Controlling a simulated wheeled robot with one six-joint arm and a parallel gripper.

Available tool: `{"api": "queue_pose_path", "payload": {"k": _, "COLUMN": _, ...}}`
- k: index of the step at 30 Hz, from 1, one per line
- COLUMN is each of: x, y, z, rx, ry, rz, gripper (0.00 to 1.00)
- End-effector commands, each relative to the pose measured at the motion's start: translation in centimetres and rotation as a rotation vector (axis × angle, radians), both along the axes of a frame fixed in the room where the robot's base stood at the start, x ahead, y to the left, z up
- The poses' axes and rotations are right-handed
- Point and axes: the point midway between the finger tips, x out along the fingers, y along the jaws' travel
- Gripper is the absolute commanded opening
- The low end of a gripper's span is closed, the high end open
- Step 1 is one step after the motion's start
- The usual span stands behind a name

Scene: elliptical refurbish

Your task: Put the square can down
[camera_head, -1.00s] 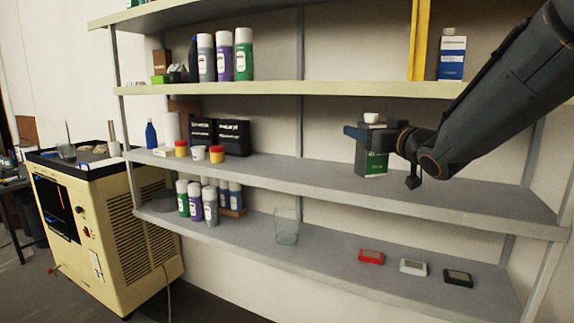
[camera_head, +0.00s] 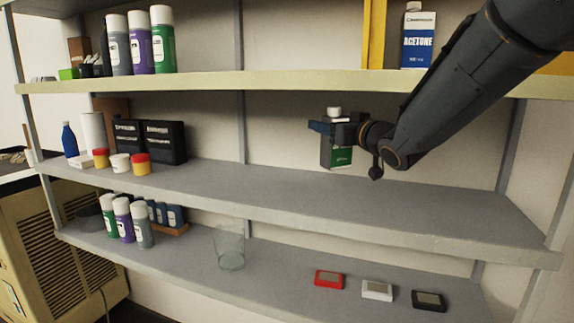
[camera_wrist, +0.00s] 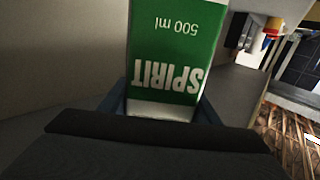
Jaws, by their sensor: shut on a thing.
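The square can (camera_head: 337,157) is grey and green with a white cap, and upright in the head view. My gripper (camera_head: 334,128) is shut on its upper part, just below the cap. The can is in front of the back wall, over the middle shelf (camera_head: 300,190); I cannot tell for sure whether its base touches the shelf. In the wrist view the can's green label (camera_wrist: 172,60) reads "SPIRIT 500 ml" upside down, between the blue fingers (camera_wrist: 160,108). The can's far end is cut off there.
The middle shelf is bare around the can. Black boxes (camera_head: 164,142) and small pots stand at its left. A glass beaker (camera_head: 230,248) and small devices (camera_head: 377,290) sit below.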

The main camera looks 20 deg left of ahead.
Motion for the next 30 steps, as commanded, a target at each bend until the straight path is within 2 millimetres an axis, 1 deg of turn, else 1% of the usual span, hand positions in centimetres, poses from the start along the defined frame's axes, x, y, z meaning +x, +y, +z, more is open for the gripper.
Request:
{"api": "queue_pose_path", "payload": {"k": 6, "x": -0.1, "y": 0.2, "z": -3.6, "rx": -0.001, "ry": 0.005, "rz": 0.002, "gripper": 0.18}}
{"api": "queue_pose_path", "payload": {"k": 9, "x": -0.1, "y": 0.1, "z": -4.8, "rx": 0.000, "ry": 0.003, "rz": 0.001, "gripper": 0.18}}
{"api": "queue_pose_path", "payload": {"k": 14, "x": 0.0, "y": 0.0, "z": -5.6, "rx": 0.001, "ry": 0.001, "rz": 0.000, "gripper": 0.18}}
{"api": "queue_pose_path", "payload": {"k": 17, "x": 0.0, "y": -0.1, "z": -6.7, "rx": 0.000, "ry": 0.003, "rz": -0.002, "gripper": 0.18}}
{"api": "queue_pose_path", "payload": {"k": 22, "x": 0.1, "y": -0.1, "z": -8.9, "rx": 0.000, "ry": 0.004, "rz": -0.002, "gripper": 0.18}}
{"api": "queue_pose_path", "payload": {"k": 25, "x": 0.1, "y": -0.2, "z": -9.4, "rx": 0.001, "ry": 0.000, "rz": -0.003, "gripper": 0.18}}
{"api": "queue_pose_path", "payload": {"k": 30, "x": 0.1, "y": -0.2, "z": -9.5, "rx": 0.001, "ry": -0.001, "rz": -0.003, "gripper": 0.18}}
